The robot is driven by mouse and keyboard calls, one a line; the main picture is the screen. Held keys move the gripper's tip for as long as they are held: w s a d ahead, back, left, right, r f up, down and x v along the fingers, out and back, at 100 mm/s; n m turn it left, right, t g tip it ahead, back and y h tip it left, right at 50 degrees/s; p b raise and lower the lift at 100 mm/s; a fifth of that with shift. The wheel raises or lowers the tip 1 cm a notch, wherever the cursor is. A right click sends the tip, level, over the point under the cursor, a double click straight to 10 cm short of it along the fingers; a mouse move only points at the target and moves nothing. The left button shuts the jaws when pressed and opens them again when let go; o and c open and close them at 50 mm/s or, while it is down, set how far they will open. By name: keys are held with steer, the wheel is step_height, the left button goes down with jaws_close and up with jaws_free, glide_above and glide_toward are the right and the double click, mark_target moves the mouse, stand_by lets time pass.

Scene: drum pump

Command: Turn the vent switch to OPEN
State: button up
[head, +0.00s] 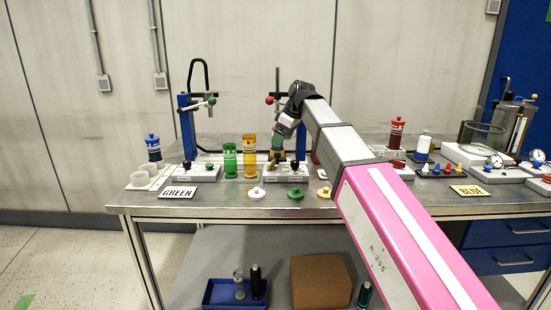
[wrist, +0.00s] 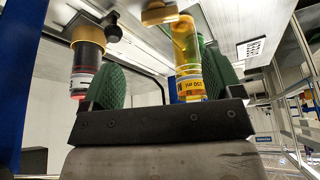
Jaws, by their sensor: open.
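My gripper (head: 277,147) points down over the middle of the bench. Its two green pads stand apart in the wrist view (wrist: 165,80), with no object clearly held between them. Below it in the head view is a white panel (head: 284,177) with two small black knobs, a left one (head: 275,165) and a right one (head: 294,165). Another white panel (head: 196,176) with a black knob (head: 187,165) stands to the left. The small panel labels are too small to read, so I cannot tell which knob is the vent switch or its setting. A black knob (wrist: 113,30) shows in the wrist view.
A green cylinder (head: 230,160) and a yellow cylinder (head: 250,155) stand left of my gripper. A dark cylinder with a red band (wrist: 88,60) is near one pad in the wrist view. Blue posts (head: 187,130) rise behind. Lids (head: 256,193) lie at the front edge.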

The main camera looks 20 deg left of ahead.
mark_target(272, 162)
steer(key=x, duration=1)
steer(key=shift+f, duration=0.35)
steer(key=c, duration=0.9)
